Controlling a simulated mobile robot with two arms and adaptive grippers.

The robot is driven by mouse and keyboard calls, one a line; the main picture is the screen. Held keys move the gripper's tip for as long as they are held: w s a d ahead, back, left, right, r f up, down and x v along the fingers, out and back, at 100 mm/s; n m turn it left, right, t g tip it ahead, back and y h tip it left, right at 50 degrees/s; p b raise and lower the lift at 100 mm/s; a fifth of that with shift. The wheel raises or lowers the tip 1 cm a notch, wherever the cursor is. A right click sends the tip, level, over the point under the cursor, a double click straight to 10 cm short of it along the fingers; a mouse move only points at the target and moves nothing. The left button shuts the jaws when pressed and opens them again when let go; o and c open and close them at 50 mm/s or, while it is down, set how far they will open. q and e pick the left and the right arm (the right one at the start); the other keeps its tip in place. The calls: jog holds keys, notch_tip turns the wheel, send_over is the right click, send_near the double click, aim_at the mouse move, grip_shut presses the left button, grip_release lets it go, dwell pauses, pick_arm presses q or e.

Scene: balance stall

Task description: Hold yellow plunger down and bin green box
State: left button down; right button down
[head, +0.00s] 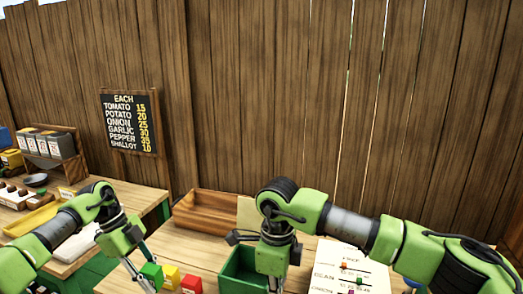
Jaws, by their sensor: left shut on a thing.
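A green box (152,271) is at the lower left of the wooden table, between the fingers of my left gripper (142,273). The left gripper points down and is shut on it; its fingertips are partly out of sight. A green open-topped bin (236,268) stands right of the boxes, in the middle of the table. My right gripper (275,284) points down at the bin's right side, partly covering it. Its fingertips are at the picture's bottom edge, so their opening is unclear. I cannot make out a yellow plunger; it may be hidden.
A wooden tray (205,211) lies behind. A white printed panel (335,262) with small coloured pieces is at right. A side counter (155,196) stands left.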

pick_arm(q)
jog(key=w+d+r+n, duration=0.1)
jog(key=w+d+r, duration=0.15)
jog(key=d, duration=0.55)
jog(key=w+d+r+t, duration=0.15)
jog(key=d+r, duration=0.25)
jog(key=d, duration=0.4)
jog(key=w+d+r+n+g, duration=0.1)
jog(key=w+d+r, duration=0.2)
jog(key=d, duration=0.5)
jog(key=shift+t, duration=0.25)
notch_tip(320, 180, down, 6)
jog(key=shift+s+a+r, duration=0.1)
jog(key=shift+s+r, duration=0.05)
jog(key=shift+r, duration=0.05)
jog(key=c, duration=1.6)
grip_release()
jog(key=shift+o, duration=0.2)
